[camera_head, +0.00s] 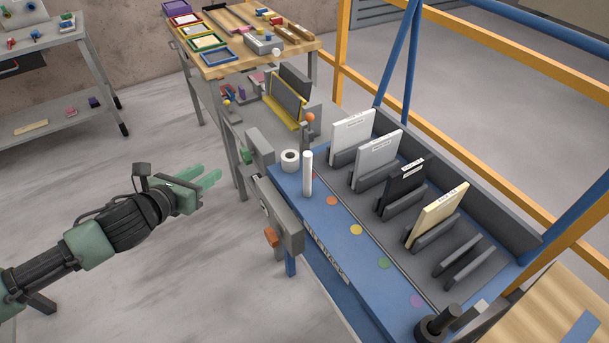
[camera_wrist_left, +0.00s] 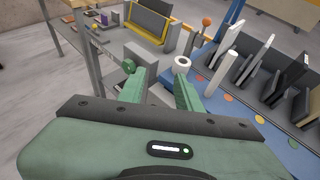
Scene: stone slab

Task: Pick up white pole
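The white pole (camera_head: 307,174) stands upright on the blue workbench (camera_head: 345,270), near its left edge. It also shows in the left wrist view (camera_wrist_left: 223,72), right of the fingers, leaning in the picture. My left gripper (camera_head: 212,180) is to the left of the bench, apart from the pole. In the left wrist view its two green fingers (camera_wrist_left: 158,90) are spread with nothing between them. My right gripper is not in view.
A white tape roll (camera_head: 289,160) sits beside the pole. A grey vise-like block with an orange knob (camera_head: 271,237) is on the bench's left side. Several slabs stand in a dark rack (camera_head: 400,200) to the right. Blue and orange frame bars (camera_head: 401,60) rise behind. Open floor lies left.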

